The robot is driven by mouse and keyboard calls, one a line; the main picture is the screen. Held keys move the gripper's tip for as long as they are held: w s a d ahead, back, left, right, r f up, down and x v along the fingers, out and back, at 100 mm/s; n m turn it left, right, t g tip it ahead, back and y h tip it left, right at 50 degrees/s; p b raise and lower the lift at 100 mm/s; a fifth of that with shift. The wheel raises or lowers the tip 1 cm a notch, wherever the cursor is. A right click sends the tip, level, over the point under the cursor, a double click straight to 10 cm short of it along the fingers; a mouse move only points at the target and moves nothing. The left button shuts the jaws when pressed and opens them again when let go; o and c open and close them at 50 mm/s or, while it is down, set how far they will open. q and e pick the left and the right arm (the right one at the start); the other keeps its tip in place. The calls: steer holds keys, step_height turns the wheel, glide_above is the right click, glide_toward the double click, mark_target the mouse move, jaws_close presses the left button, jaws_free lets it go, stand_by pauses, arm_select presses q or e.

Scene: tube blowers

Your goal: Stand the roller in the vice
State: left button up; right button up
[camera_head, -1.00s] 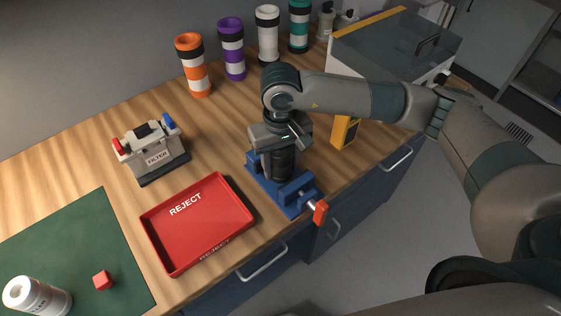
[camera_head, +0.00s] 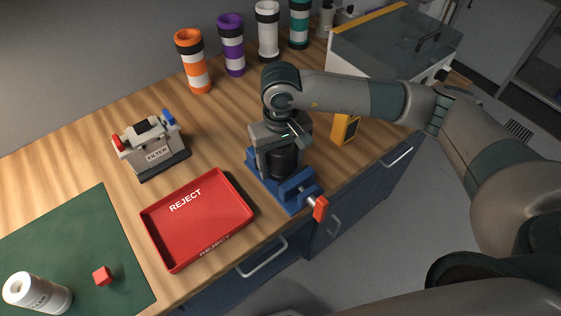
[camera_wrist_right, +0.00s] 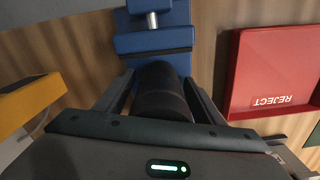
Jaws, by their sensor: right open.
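The roller (camera_head: 284,164) is a black cylinder standing upright in the blue vice (camera_head: 297,187), between its jaws as far as I can see. The vice has a red handle at its front end. My right gripper (camera_head: 283,150) is above the vice, pointing down, with its fingers on either side of the roller. In the right wrist view the roller (camera_wrist_right: 162,92) lies between the two open fingers, next to the blue vice (camera_wrist_right: 152,40). The lower end of the roller is hidden by the vice and gripper. My left gripper is not in view.
A red REJECT tray (camera_head: 198,220) lies left of the vice. A filter unit (camera_head: 151,146) stands behind the tray. A yellow device (camera_head: 345,127) stands right of the vice. Several coloured tubes line the back. A green mat (camera_head: 70,245) holds a red cube and white canister.

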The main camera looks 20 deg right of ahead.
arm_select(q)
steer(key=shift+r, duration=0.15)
arm_select(e)
steer(key=shift+r, duration=0.1)
steer(key=shift+r+p, duration=0.1)
steer(key=shift+p, duration=0.2)
steer(key=shift+r+b, duration=0.25)
steer(key=shift+b, duration=0.05)
step_height(320, 180, up, 7)
steer(key=shift+w+f+b, duration=0.1)
steer(key=shift+b, duration=1)
step_height(320, 180, up, 4)
steer(key=shift+r+b, duration=0.1)
steer(key=shift+b, duration=0.3)
steer(key=shift+r, duration=0.15)
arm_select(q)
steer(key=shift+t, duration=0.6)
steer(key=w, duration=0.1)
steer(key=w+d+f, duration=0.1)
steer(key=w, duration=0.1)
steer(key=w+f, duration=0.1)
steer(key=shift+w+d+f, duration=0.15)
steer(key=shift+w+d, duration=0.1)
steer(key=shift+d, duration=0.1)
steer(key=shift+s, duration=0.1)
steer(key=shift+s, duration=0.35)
